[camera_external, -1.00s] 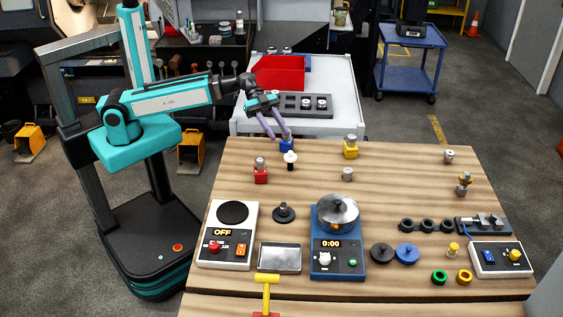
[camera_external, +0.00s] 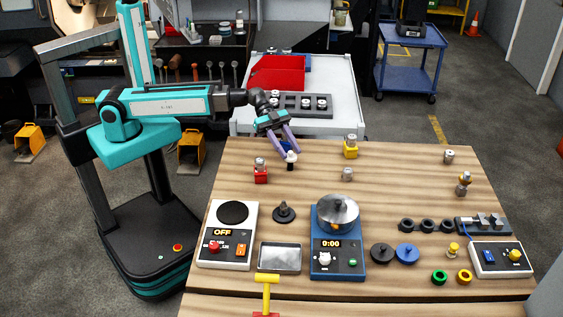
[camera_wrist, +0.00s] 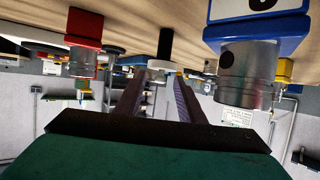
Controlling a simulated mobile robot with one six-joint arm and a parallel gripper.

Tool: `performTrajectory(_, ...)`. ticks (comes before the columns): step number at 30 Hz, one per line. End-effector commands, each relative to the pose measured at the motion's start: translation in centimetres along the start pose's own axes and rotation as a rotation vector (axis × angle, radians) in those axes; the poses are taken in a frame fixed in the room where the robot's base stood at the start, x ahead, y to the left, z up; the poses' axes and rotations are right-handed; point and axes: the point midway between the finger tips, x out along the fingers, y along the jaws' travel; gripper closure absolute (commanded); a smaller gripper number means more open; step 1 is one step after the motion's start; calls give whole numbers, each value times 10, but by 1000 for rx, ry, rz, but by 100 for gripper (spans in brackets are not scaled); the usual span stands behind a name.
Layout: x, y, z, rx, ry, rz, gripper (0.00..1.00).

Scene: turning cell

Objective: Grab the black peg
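The black peg (camera_external: 290,167) stands upright on the wooden table, with a white disc-like top, near the table's back edge. In the wrist view the peg (camera_wrist: 165,43) hangs downward in the inverted picture, its white top (camera_wrist: 160,64) between the two finger tips. My gripper (camera_external: 288,153) is open, its purple fingers angled down around or just behind the white top. In the wrist view my gripper (camera_wrist: 157,72) shows a clear gap between the fingers. I cannot tell whether either finger touches the peg.
A blue block (camera_external: 286,146) sits just behind the peg, partly hidden by my fingers. In the wrist view its metal cylinder (camera_wrist: 247,72) is close on the right. A red block (camera_external: 261,176) with a metal top stands left of the peg.

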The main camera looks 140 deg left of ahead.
Motion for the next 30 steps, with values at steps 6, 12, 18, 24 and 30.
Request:
performTrajectory(6,1,0,0,0,0,0,65)
performTrajectory(12,3,0,0,0,0,0,65)
performTrajectory(18,21,0,-2,-1,0,2,65)
performTrajectory(24,45,0,-2,0,0,2,65)
performTrajectory(30,56,0,0,0,0,0,65)
